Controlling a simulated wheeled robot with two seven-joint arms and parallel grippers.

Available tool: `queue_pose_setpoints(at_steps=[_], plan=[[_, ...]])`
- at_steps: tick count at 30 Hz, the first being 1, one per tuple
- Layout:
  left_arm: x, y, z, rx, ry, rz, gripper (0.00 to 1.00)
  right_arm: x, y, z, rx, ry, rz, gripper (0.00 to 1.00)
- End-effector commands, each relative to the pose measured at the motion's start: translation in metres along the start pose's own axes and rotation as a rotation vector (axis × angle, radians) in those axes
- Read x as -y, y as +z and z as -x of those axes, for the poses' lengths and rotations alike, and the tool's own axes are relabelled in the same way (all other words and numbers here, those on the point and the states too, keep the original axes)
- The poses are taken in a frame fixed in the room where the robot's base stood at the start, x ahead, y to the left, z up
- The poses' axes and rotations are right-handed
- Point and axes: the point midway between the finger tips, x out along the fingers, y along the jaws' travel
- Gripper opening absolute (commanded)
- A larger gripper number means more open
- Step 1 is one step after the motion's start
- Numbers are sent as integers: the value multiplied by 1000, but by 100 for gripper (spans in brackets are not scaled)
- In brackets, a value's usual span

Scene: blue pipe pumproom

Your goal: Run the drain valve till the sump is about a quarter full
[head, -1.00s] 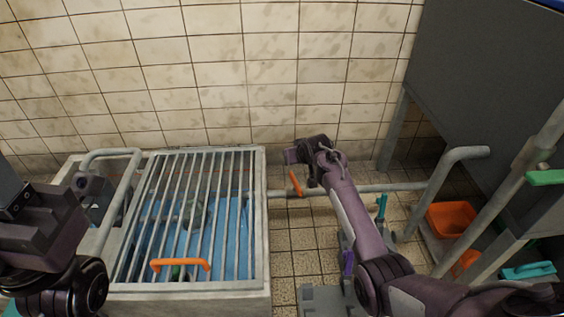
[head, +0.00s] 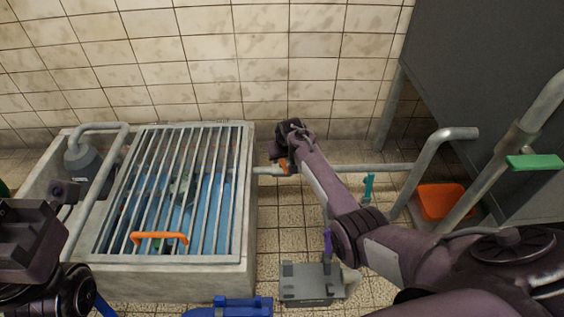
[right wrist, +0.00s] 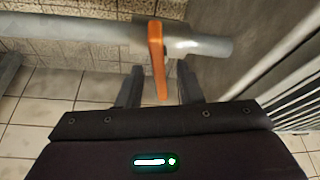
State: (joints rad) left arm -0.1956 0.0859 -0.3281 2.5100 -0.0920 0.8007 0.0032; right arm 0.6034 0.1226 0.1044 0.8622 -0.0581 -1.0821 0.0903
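The drain valve's orange lever (head: 284,167) sits on a grey horizontal pipe (head: 345,169) that meets the sump's right wall. The sump is a pale concrete basin (head: 249,215) under a metal grating (head: 240,150) with an orange handle (head: 160,238). Blue shows below the bars; its depth is hard to judge. My right gripper (head: 277,152) is at the lever. In the right wrist view the orange lever (right wrist: 157,60) hangs between my open fingers (right wrist: 159,85), with a gap on each side. My left gripper (head: 30,240) is at the left edge; its fingers are unclear.
A grey bottle-shaped object (head: 90,168) stands in the basin's left part. A teal handle (head: 368,186) and a green handle (head: 535,162) are on the right, near an orange bin (head: 440,201). A grey box (head: 308,284) and a blue case (head: 235,308) stand on the floor in front.

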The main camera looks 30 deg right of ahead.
Motion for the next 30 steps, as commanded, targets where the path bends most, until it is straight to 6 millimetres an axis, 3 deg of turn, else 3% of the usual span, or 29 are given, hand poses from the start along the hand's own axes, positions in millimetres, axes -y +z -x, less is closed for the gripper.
queue_pose_setpoints(at_steps=[9,17,30], plan=[[0,-1,-1,-6,2,0,36,0,0,-3,0,0,0,33],[0,-1,-1,-6,2,0,36,0,0,-3,0,0,0,0],[0,0,-3,0,-3,1,36,-1,-1,-2,-1,-23,52,0]])
